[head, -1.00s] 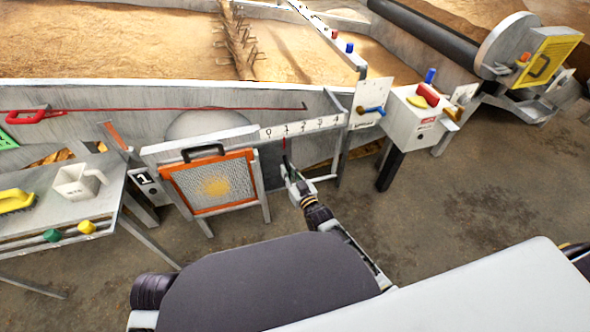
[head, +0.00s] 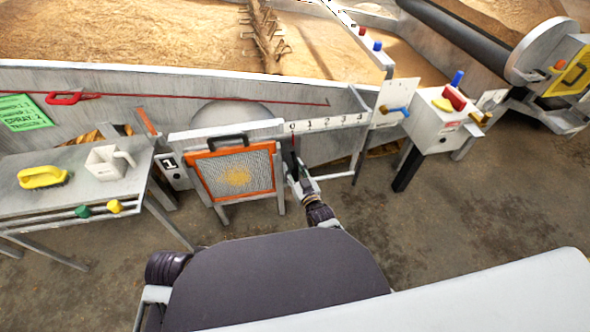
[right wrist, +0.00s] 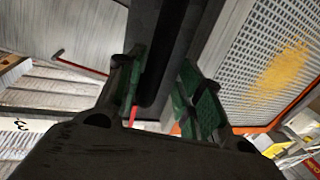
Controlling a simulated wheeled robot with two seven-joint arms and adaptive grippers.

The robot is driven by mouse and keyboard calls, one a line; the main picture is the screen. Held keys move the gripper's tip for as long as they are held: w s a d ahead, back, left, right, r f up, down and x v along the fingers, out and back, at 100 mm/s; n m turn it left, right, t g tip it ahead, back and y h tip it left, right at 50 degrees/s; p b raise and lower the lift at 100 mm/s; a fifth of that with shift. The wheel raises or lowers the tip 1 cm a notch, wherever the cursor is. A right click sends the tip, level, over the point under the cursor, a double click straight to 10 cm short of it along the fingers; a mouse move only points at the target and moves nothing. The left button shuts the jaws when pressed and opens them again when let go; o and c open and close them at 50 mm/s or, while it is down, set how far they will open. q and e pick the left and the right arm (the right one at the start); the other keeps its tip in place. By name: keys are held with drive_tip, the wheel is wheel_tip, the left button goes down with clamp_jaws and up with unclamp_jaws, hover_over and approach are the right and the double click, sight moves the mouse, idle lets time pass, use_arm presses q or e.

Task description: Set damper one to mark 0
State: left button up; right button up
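Damper one's number scale (head: 325,124) runs from 0 to 4 along the trough's lower edge, with a label "1" (head: 169,163) further left. The damper's thin dark handle (head: 292,144) stands under the 0 mark in the head view. My right gripper (head: 297,176) is at its lower part, just right of the orange-framed screen. In the right wrist view, the dark handle (right wrist: 158,75) runs between the green-padded fingers (right wrist: 160,95). It lies close against the left pad, with a narrow gap to the right pad, so the fingers look open around it. My left gripper is out of view.
The orange-framed mesh screen (head: 236,174) stands close left of my right gripper. A white control box (head: 432,130) with coloured levers is to the right. Open floor lies at right.

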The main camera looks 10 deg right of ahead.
drive_tip(key=shift+d+r, duration=0.1)
drive_tip(key=shift+v, duration=0.9)
drive_tip(key=v, duration=1)
idle(0.5)
drive_tip(key=shift+d+g, duration=0.1)
drive_tip(key=shift+g, duration=0.3)
